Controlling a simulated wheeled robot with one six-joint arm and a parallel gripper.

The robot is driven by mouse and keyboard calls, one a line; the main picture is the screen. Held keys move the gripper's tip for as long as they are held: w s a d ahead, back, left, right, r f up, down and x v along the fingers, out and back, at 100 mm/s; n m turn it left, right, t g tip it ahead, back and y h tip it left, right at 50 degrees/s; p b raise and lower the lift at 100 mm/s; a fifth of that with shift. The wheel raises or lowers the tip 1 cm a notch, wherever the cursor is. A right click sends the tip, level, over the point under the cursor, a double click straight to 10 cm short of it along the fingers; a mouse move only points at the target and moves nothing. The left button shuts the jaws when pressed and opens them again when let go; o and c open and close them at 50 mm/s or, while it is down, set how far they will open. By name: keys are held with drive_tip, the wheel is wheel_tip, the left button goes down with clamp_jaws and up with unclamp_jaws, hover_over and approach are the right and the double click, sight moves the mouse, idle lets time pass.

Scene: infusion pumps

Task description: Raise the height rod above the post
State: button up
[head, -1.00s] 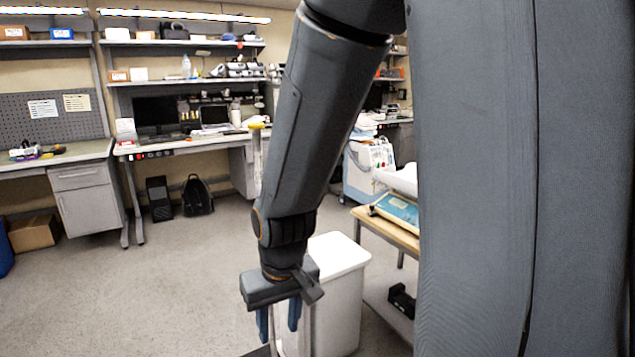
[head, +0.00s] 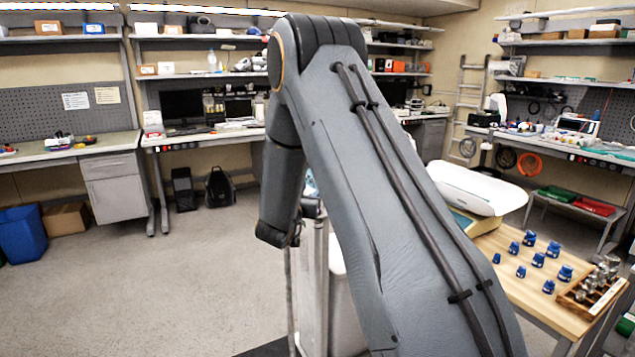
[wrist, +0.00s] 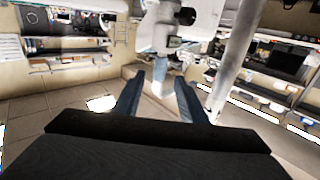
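In the wrist view, a pale upright post (wrist: 162,62) stands just beyond my gripper (wrist: 160,84), between the lines of its two blue fingers. A small grey fitting (wrist: 175,42) sits on or near it. The fingers are spread apart and I see nothing clasped between them. A thicker white bar (wrist: 236,58) slants on the right; I cannot tell whether it is the height rod. In the head view, a thin pale upright (head: 290,300) shows left of a white column (head: 309,290). My arm hides the gripper and most of the post there.
A wooden table (head: 540,312) on the right holds a white scale tray (head: 478,188), several blue weights (head: 538,260) and a wooden rack of metal weights (head: 592,288). A white bin (head: 343,300) stands behind my arm.

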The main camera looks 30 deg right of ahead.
drive_tip(key=p+x, duration=0.2)
drive_tip(key=x, duration=0.5)
drive_tip(key=shift+w+d, duration=0.2)
drive_tip(key=shift+c, duration=0.4)
clamp_jaws()
